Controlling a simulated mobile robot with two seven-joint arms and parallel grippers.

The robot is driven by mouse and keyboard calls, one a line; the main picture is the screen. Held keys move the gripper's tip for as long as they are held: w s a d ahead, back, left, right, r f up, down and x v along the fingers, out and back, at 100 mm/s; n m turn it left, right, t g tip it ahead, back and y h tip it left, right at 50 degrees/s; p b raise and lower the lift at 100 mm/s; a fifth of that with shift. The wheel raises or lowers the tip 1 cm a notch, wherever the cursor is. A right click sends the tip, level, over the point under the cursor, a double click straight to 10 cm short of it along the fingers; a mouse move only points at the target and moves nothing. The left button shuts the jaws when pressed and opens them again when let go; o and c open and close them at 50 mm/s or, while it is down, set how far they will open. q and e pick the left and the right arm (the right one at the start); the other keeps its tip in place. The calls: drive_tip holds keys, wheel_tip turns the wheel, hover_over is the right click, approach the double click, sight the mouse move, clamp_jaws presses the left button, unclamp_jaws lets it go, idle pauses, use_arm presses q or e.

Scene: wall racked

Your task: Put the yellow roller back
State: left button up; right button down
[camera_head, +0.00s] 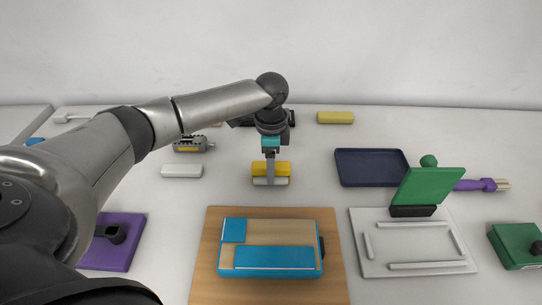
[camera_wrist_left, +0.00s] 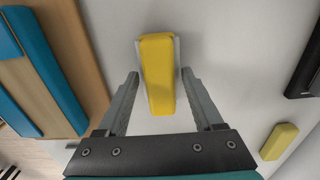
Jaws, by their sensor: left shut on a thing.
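The yellow roller (camera_head: 283,168) is near the middle of the table in the head view, behind the wooden board, with a pale strip (camera_head: 270,181) along its front side. My left gripper (camera_head: 270,180) reaches down over it and is shut on it. In the left wrist view the roller (camera_wrist_left: 158,72) lies lengthwise between the two fingers (camera_wrist_left: 160,80), with a pale piece showing around its edges. I cannot tell whether the roller rests on that piece or is lifted. My right gripper is not in view.
A paler yellow block (camera_head: 335,117) lies further back right. A white block (camera_head: 181,171) and a grey device (camera_head: 190,144) stand left. A wooden board (camera_head: 200,270) with a blue-and-tan case (camera_head: 268,258) lies in front. A navy tray (camera_head: 371,167) and white panel (camera_head: 372,268) are right.

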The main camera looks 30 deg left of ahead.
use_arm(q)
drive_tip(key=shift+f, duration=0.1)
drive_tip(key=o, duration=1.3)
drive_tip(key=shift+f, duration=0.1)
drive_tip(key=shift+f+b, duration=0.1)
drive_tip(key=shift+b, duration=0.6)
drive_tip(key=shift+r, duration=0.35)
wheel_tip(320, 180, up, 15)
drive_tip(key=p, duration=0.2)
drive_tip(key=shift+d, duration=0.45)
